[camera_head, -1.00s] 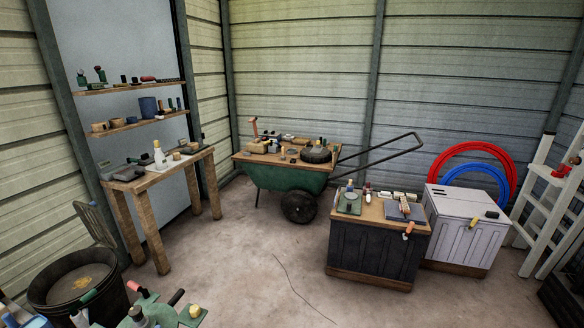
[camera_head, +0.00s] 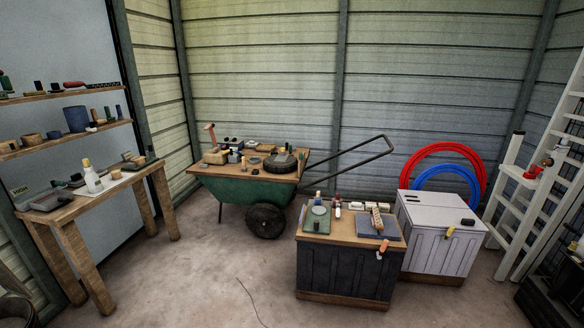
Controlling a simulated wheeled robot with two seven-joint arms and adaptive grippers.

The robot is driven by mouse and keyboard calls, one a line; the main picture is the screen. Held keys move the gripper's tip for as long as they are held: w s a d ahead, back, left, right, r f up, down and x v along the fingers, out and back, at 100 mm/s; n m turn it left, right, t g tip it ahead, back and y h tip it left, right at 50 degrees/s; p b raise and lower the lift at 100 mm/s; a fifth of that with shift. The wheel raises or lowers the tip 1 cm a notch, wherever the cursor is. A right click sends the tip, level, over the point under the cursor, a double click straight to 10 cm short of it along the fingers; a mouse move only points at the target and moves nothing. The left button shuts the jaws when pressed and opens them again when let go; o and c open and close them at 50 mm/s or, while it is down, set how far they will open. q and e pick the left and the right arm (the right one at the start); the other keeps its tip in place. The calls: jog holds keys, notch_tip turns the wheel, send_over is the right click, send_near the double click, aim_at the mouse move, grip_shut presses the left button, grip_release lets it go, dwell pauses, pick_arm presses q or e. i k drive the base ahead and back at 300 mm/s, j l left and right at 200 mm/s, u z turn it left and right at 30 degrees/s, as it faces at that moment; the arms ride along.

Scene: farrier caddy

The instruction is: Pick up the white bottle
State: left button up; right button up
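A white bottle (camera_head: 92,177) with a yellowish top stands upright on a pale sheet on the wooden workbench (camera_head: 134,177) at the left. A second small white bottle-like item (camera_head: 337,209) stands on the dark cabinet in the middle; it is too small to make out well. Neither of my grippers shows in the head view, and nothing is seen touching the bottle.
A green wheelbarrow (camera_head: 240,190) with a loaded wooden top stands at the back. The dark cabinet (camera_head: 345,268), a grey chest (camera_head: 440,238) and a white ladder (camera_head: 545,185) stand to the right. Shelves (camera_head: 65,140) hang above the workbench.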

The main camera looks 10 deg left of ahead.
aim_at(93, 181)
jog(key=i+l+u, duration=0.1)
jog(key=i+u, duration=0.2)
jog(key=i, duration=0.5)
jog(key=i+u, duration=0.85)
jog(key=i+j+u, duration=0.1)
jog(key=i+u, duration=0.75)
jog(key=i+l+u, duration=0.1)
jog(key=i+u, duration=0.4)
jog(key=i, duration=0.5)
